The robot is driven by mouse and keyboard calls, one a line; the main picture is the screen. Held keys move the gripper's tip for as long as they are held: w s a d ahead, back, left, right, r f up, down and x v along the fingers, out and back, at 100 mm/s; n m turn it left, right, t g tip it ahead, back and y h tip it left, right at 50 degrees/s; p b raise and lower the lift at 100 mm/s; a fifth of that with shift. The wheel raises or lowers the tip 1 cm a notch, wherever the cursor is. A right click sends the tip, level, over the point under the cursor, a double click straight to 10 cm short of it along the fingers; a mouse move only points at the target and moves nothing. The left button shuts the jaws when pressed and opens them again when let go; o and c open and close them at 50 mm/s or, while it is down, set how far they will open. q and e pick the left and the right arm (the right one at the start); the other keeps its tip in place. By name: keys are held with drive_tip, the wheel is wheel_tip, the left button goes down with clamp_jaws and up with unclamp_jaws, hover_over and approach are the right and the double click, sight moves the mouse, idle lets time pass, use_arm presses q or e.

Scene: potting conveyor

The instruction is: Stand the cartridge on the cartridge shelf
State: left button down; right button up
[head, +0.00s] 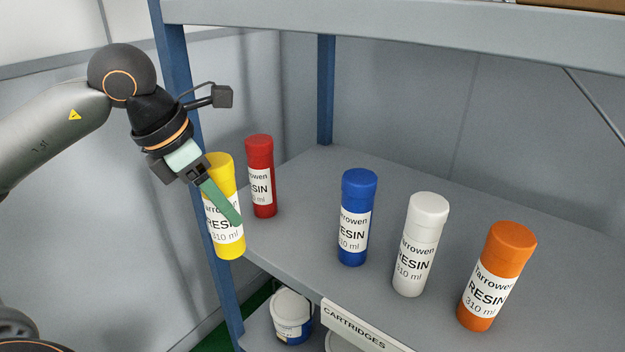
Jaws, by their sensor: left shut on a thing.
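My left gripper (226,209) is shut on a yellow cartridge (224,240) with a white label. One green finger crosses its front; the other finger is hidden. The cartridge is nearly upright at the left front corner of the cartridge shelf (300,265), overlapping the blue post. I cannot tell whether its base is over the shelf or touching it. On the shelf stand a red cartridge (260,176), a blue one (355,217), a white one (421,244) and an orange one (496,276). My right gripper is not in view.
A sign reading CARTRIDGES (355,328) is on the shelf's front edge. A blue post (180,95) stands at the left front corner. A grey beam (400,32) crosses above. A white tub (291,308) sits on the level below. Free shelf room lies between the red and blue cartridges.

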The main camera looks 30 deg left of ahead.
use_arm(q)
drive_tip(key=w+d+f+p, duration=0.1)
drive_tip(key=w+d+p, duration=0.1)
drive_tip(key=w, duration=0.4)
drive_tip(key=w+d+f+p, duration=0.2)
drive_tip(key=w+d+p, duration=0.1)
drive_tip(key=w, duration=0.4)
drive_tip(key=shift+w+d+f, duration=0.2)
drive_tip(key=shift+w+d, duration=0.05)
drive_tip(key=shift+w, duration=0.05)
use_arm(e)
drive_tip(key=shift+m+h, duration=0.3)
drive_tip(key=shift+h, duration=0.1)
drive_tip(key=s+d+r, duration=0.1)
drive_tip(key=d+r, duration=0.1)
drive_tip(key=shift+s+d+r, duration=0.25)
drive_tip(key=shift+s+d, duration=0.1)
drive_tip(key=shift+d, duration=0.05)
use_arm(q)
drive_tip(key=shift+f, duration=0.1)
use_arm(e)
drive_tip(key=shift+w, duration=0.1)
